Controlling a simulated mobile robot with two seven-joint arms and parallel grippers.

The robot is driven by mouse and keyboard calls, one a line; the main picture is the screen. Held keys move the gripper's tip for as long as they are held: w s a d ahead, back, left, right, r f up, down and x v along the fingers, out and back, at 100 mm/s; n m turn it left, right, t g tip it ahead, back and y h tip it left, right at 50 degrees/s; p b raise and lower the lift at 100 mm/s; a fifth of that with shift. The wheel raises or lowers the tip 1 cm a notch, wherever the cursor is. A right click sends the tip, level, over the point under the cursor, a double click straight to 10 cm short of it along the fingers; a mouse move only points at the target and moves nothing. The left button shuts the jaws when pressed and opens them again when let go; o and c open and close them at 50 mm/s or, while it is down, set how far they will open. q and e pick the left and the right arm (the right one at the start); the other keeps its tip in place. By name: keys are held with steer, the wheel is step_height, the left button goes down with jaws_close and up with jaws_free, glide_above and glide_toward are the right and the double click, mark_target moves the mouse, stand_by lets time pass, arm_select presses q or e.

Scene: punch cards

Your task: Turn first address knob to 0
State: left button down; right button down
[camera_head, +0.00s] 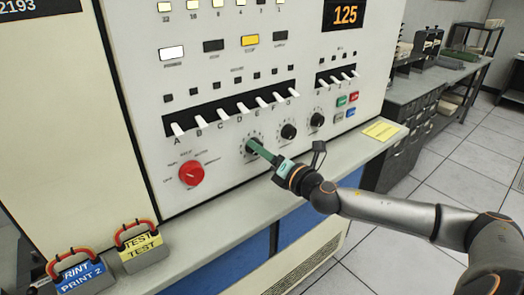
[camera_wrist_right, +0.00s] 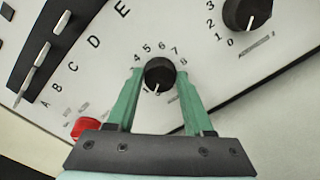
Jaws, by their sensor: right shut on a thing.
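The first address knob (camera_wrist_right: 160,68), the leftmost of three black knobs on the white panel, is between my right gripper's green fingers. In the wrist view its white pointer line points down, toward my gripper's palm; the numerals 4 to 8 are legible around its top, and the lower ones are mostly hidden. My right gripper (camera_wrist_right: 160,76) is shut on this knob. In the head view the right gripper (camera_head: 257,148) reaches the panel from the right and covers much of the knob. My left gripper is not in view.
Another black knob (camera_head: 289,131) and a third (camera_head: 317,120) sit to the right. A red knob (camera_head: 191,173) is at lower left, and a row of white lever switches (camera_head: 239,109) is above. Padlock-like TEST (camera_head: 139,248) and PRINT blocks (camera_head: 80,276) stand on the ledge.

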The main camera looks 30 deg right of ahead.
steer(key=shift+n, duration=1.5)
steer(key=shift+c, duration=1.5)
jaws_free()
steer(key=s+b, duration=0.2)
steer(key=s, duration=1)
steer(key=shift+s+d, duration=0.2)
steer(key=shift+d, duration=0.25)
